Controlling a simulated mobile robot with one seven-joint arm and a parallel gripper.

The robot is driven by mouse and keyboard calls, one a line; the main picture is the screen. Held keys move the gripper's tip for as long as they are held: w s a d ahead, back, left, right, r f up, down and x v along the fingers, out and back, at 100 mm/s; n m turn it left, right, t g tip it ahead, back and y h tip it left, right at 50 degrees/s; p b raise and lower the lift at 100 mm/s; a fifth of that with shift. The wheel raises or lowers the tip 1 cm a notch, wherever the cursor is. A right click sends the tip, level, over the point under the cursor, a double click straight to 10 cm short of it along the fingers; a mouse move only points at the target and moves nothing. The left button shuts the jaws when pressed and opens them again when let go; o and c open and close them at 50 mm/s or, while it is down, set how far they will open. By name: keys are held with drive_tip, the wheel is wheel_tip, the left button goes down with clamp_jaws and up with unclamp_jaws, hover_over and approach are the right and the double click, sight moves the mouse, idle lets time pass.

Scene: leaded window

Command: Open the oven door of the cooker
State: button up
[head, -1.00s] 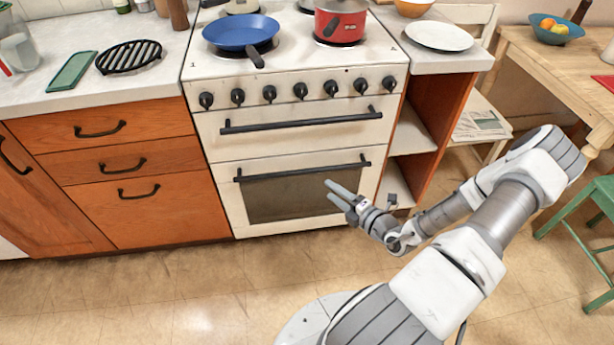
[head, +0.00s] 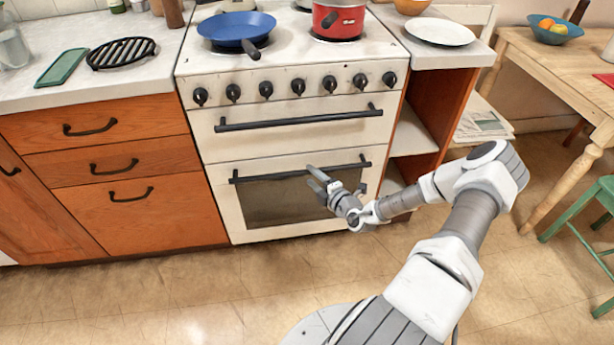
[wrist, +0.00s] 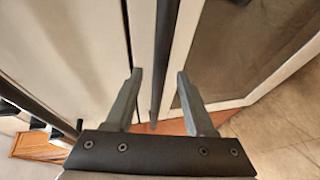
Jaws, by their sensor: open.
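The cream cooker (head: 240,75) has a lower oven door (head: 224,205) with a dark window, and the door is shut. Its black bar handle (head: 262,178) runs across the door's top edge. My gripper (head: 311,176) is open in front of the handle's right half, its fingers overlapping the bar in the head view. In the wrist view the handle (wrist: 166,45) runs in line between the two open fingers (wrist: 158,76). Whether the fingertips reach past the bar or touch it, I cannot tell. The dark window (wrist: 228,45) lies right of the bar there.
An upper door with its own black handle (head: 300,117) sits above, under a row of knobs. A blue pan (head: 236,27) and red pot (head: 338,20) stand on the hob. Orange drawers (head: 125,160) flank the left, open shelves the right. Floor in front is clear.

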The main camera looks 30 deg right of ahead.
sight(309, 174)
drive_tip(key=shift+b+x, duration=0.4)
drive_tip(key=shift+x, duration=1.4)
clamp_jaws()
